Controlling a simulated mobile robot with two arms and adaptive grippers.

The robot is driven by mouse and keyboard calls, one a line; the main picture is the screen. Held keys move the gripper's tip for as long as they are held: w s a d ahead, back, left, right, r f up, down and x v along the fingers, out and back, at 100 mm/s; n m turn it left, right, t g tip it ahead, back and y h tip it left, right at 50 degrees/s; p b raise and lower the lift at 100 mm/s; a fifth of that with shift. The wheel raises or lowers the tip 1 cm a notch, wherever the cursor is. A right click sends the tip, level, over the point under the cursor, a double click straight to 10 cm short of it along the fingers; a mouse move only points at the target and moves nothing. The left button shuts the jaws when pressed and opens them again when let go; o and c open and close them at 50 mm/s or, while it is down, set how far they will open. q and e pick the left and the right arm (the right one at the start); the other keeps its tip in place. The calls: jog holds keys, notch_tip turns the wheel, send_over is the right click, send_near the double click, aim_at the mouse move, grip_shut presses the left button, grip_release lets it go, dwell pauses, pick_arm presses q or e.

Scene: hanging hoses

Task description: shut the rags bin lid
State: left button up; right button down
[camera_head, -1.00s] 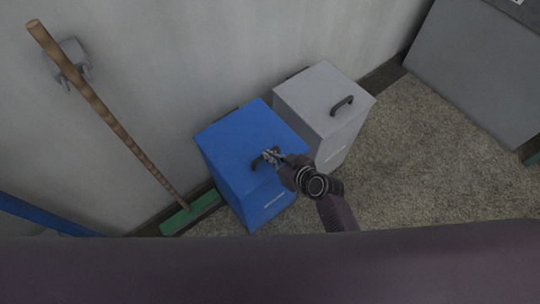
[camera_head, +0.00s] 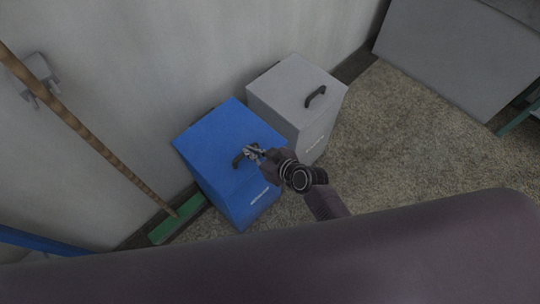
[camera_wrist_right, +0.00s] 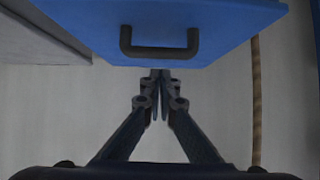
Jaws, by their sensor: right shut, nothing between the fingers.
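A blue bin (camera_head: 215,146) stands against the wall, and its lid lies flat on top and looks shut. The lid has a dark handle (camera_head: 239,160); the same handle (camera_wrist_right: 160,50) shows in the right wrist view on the blue lid (camera_wrist_right: 215,22). The label on the bin's front is too small to read, so I cannot confirm that this is the rags bin. My right gripper (camera_head: 252,153) is shut and empty at the handle. In the right wrist view its closed fingertips (camera_wrist_right: 160,75) are just below the handle; I cannot tell whether they touch the lid. My left gripper is not in view.
A grey bin (camera_head: 297,92) with its own handle stands close beside the blue one. A large grey box (camera_head: 450,60) is at the upper right. The carpet (camera_head: 400,140) between is clear.

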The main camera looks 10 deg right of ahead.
jog(key=v, duration=1)
jog(key=shift+r, duration=0.45)
jog(key=shift+s, duration=0.1)
jog(key=s+d+f+m+g+h, duration=0.1)
jog(key=s+d+f, duration=0.25)
jog(key=f, duration=0.45)
jog(key=s+d+f+m+g+h, duration=0.1)
jog(key=s+d+f+h, duration=0.2)
jog(key=f, duration=0.5)
jog(key=s+d+f+m+g, duration=0.1)
jog(key=s+d+f, duration=0.25)
jog(key=f, duration=0.45)
jog(key=s+d+f+g+h, duration=0.1)
jog(key=s+d+f, duration=0.1)
jog(key=s+f, duration=0.3)
jog(key=s+d+f+m+g+h, duration=0.1)
jog(key=s+f, duration=0.4)
jog(key=s, duration=0.7)
jog(key=s+d+f+g+h, duration=0.1)
jog(key=s+d+f+g, duration=0.2)
jog(key=s, duration=0.6)
notch_tip(320, 180, down, 2)
jog(key=shift+s+d+m, duration=0.25)
jog(key=shift+d+m, duration=0.15)
jog(key=shift+d, duration=0.1)
